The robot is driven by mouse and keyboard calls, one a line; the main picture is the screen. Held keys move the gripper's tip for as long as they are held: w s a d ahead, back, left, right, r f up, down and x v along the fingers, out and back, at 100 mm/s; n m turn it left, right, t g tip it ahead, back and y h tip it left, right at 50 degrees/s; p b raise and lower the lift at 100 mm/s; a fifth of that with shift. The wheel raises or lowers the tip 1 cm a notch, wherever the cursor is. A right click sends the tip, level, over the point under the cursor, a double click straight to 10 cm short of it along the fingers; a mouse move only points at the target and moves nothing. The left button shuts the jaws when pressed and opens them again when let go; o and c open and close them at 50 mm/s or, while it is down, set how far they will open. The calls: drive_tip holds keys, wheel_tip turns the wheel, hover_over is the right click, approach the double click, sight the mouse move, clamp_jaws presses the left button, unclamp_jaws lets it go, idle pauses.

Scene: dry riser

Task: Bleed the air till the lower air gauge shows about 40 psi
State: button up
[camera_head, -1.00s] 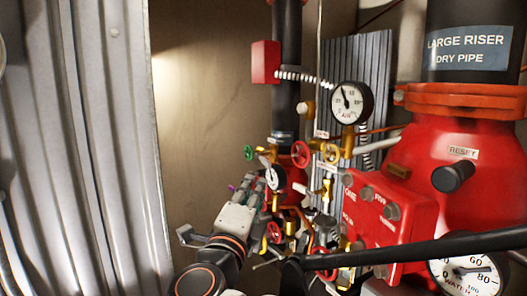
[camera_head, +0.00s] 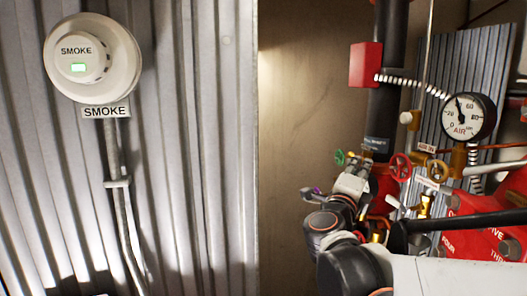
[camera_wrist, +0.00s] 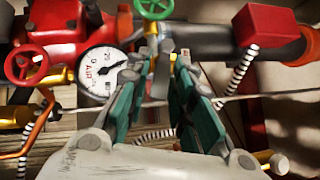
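The lower air gauge (camera_wrist: 102,70) is a white dial lettered AIR left of my fingers in the wrist view. Its picture is tilted and too small for a sure reading. In the head view my arm hides it. The upper air gauge (camera_head: 467,117) shows on the right, needle up and slightly left, near 40. A green valve wheel (camera_head: 340,157) stands by the dark pipe; a green wheel (camera_wrist: 155,8) also shows beyond my fingertips. My gripper (camera_wrist: 167,65) has teal-padded fingers apart, with nothing seen held. I cannot tell whether a fingertip touches the brass stem (camera_wrist: 152,42).
A red box (camera_head: 365,64) with a coiled conduit is above. A smoke detector (camera_head: 92,58) is on the corrugated wall at left. The brown wall between is bare.

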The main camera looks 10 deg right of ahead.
drive_tip(key=shift+w, duration=0.1)
clamp_jaws()
drive_tip(key=shift+s+r+n+g+y+p, duration=0.45)
drive_tip(key=shift+r+n+y+p, duration=0.25)
drive_tip(key=shift+p, duration=0.55)
drive_tip(key=shift+r+n+g+p, duration=0.1)
drive_tip(key=shift+n+g+p, duration=0.15)
drive_tip(key=shift+n+p, duration=0.25)
drive_tip(key=shift+w, duration=0.1)
